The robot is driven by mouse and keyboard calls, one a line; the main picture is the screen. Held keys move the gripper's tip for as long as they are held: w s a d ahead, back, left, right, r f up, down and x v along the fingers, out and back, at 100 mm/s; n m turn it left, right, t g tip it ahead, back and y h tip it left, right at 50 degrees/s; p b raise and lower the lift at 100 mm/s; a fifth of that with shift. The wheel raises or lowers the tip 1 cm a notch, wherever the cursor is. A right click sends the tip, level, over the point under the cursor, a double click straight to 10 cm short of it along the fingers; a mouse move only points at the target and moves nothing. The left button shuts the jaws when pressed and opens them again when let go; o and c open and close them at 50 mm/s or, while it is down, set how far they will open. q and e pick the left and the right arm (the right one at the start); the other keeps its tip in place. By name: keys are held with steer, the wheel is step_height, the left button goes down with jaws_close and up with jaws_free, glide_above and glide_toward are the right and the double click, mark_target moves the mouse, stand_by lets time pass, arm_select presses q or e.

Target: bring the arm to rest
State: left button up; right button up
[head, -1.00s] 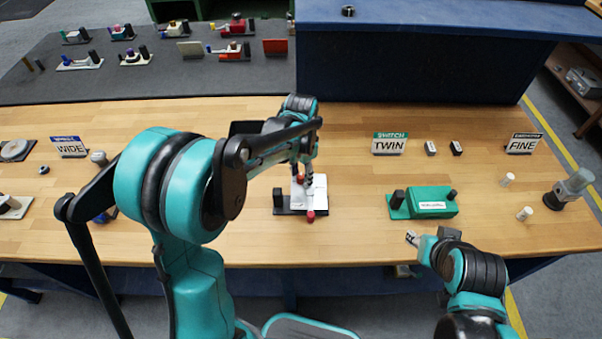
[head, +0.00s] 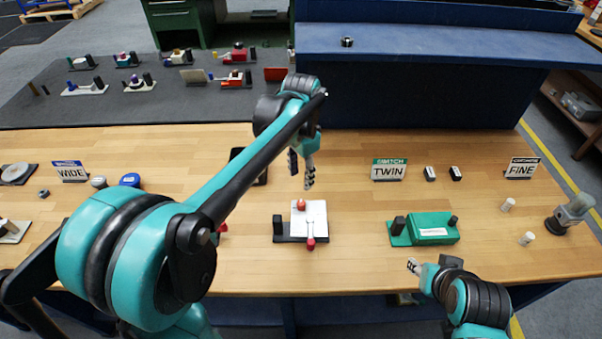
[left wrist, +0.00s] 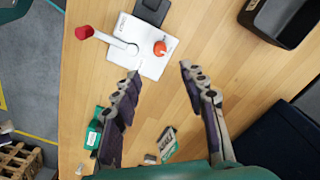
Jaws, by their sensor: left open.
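The valve unit is a white plate (head: 315,215) with an orange-red knob (head: 301,204), a lever with a red end (head: 310,243) and a black block (head: 279,226) at its left. The lever points toward the table's front edge. My left gripper (head: 301,178) is open and empty, raised above and behind the plate, apart from it. In the left wrist view its two fingers (left wrist: 159,70) stand wide apart with the plate (left wrist: 152,60) beyond them. My right gripper (head: 413,267) is low by the front edge; its jaws are too small to tell.
A green box unit (head: 432,228) sits right of the plate. The TWIN (head: 389,170), FINE (head: 521,168) and WIDE (head: 70,171) signs stand along the table. A black tray (left wrist: 284,18) lies beside the plate. A blue raised shelf (head: 420,62) is behind. Bare wood lies around the plate.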

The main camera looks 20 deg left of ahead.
stand_by(0.3)
arm_select(q)
steer(key=s+a+f+n+t+b, duration=0.1)
steer(key=s+f+n+t, duration=0.1)
steer(key=s, duration=0.6)
steer(key=s+a+f+n+t+b, duration=0.1)
steer(key=s+f+n+t, duration=0.2)
steer(key=s, duration=0.6)
steer(key=shift+a+f+n+t+b, duration=0.2)
steer(key=shift+a+n+t+b, duration=0.15)
steer(key=shift+n+t, duration=0.75)
